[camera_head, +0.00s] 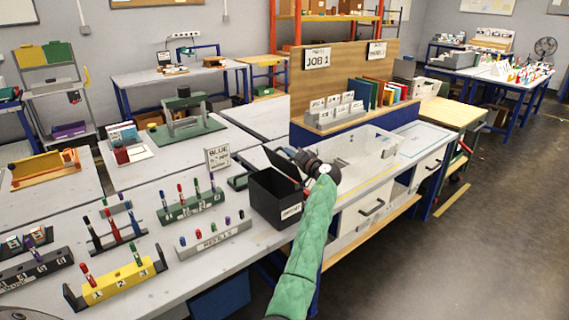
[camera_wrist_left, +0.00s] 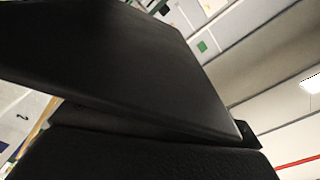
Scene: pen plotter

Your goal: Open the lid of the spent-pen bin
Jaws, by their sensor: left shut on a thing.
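The spent-pen bin (camera_head: 275,203) is a black open-topped box with a white label on its front, at the front right of the grey table in the head view. Its black lid (camera_head: 282,163) stands raised and tilted above the box, so part of the dark inside shows. My left gripper (camera_head: 299,160) is at the lid's right side and shut on the lid; its fingertips are hard to make out. In the left wrist view a large dark flat panel (camera_wrist_left: 110,60), seemingly the lid, fills much of the picture above another dark surface. My right gripper is not in view.
A white tray (camera_head: 352,158) lies right of the bin, beside my green-sleeved left arm. A grey pen rack (camera_head: 214,239) and a green pen rack (camera_head: 192,207) stand left of the bin. A sign reading BLUE (camera_head: 218,157) stands behind it.

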